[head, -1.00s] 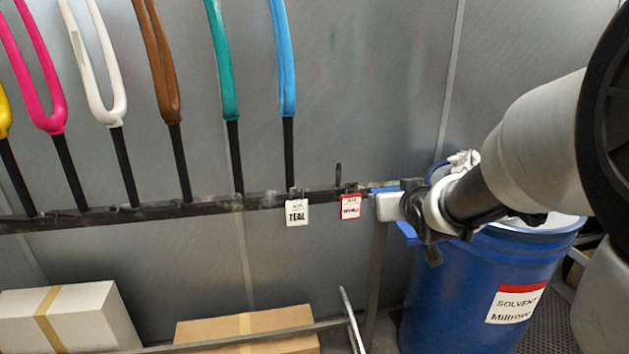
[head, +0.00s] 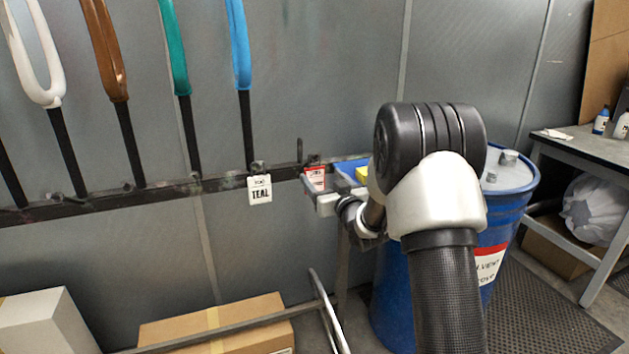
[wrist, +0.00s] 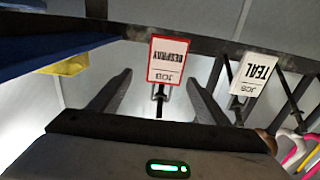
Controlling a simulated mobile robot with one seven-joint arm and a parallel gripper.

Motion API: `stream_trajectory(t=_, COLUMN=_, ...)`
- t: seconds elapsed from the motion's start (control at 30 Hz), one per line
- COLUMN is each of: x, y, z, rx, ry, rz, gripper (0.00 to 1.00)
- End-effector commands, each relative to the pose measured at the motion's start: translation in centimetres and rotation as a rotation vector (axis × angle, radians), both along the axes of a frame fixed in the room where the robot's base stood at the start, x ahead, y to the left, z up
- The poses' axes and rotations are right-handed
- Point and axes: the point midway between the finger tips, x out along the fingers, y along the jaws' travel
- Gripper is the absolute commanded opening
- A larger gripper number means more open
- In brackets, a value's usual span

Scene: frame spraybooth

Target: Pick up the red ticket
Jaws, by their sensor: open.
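The red ticket (head: 315,179) is a white card with a red border, hanging at the right end of the dark rail. In the wrist view the red ticket (wrist: 167,60) appears upside down and reads JOB RESPRAY. My gripper (wrist: 160,75) is open, with one finger to each side of the ticket in the picture and nothing held. In the head view my gripper (head: 320,195) is close to the ticket and partly covers its lower part. I cannot tell whether the fingers reach its depth.
A white TEAL ticket (head: 260,190) hangs to the left on the rail (head: 150,198). A blue tray (head: 350,170) with something yellow is just right of the red ticket. Coloured frames (head: 240,45) stand above the rail. A blue drum (head: 515,215) stands behind my arm.

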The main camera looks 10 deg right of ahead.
Motion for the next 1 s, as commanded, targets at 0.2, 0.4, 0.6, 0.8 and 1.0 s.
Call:
stream_trajectory(t=0.2, x=3.0, y=0.6, z=0.0, rx=0.001, ry=0.000, rz=-0.001, gripper=0.70)
stream_trajectory(t=0.4, x=4.3, y=1.1, z=0.1, rx=0.001, ry=0.000, rz=0.000, gripper=0.70)
stream_trajectory(t=0.6, x=7.1, y=2.2, z=0.5, rx=-0.001, ry=0.000, rz=0.000, gripper=0.70)
stream_trajectory(t=0.8, x=8.3, y=2.5, z=0.6, rx=0.000, ry=0.000, rz=0.000, gripper=0.70)
stream_trajectory(t=1.0, x=8.3, y=2.4, z=0.6, rx=0.000, ry=0.000, rz=-0.001, gripper=0.65)
